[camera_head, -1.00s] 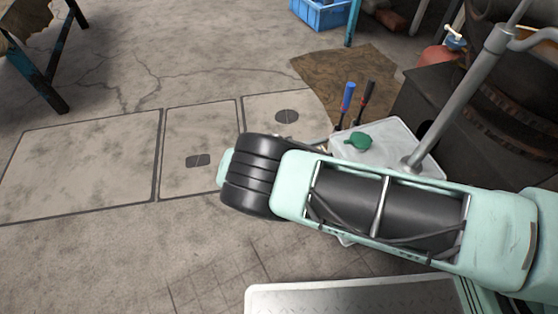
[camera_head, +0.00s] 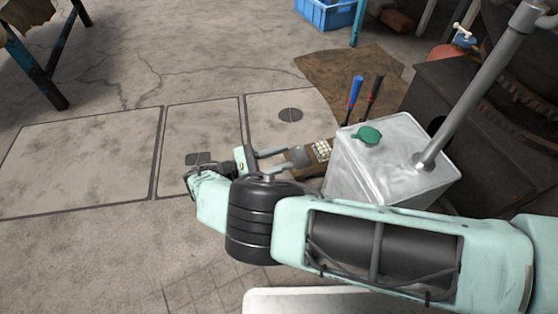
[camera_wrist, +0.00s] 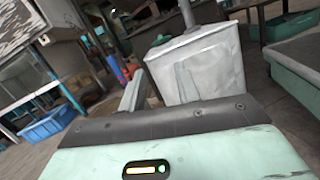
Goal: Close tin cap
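The tin (camera_head: 385,170) is a pale metal can standing right of centre in the head view, with a green cap (camera_head: 367,136) at its top left. I cannot tell how far the cap is open. A thick grey pipe (camera_head: 465,100) meets the tin's top. My gripper (camera_head: 293,156) is left of the tin, pointing toward it, apart from the cap. Its two fingers are spread with nothing between them. In the wrist view the tin (camera_wrist: 205,62) stands ahead beyond the fingers, and the cap (camera_wrist: 161,39) shows at its upper left edge. My forearm hides the tin's lower front.
Blue-handled (camera_head: 354,95) and dark-handled (camera_head: 374,95) tools stand behind the tin. A dark metal machine (camera_head: 450,100) is to the right. A blue crate (camera_head: 325,12) lies far back. The concrete floor on the left is clear.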

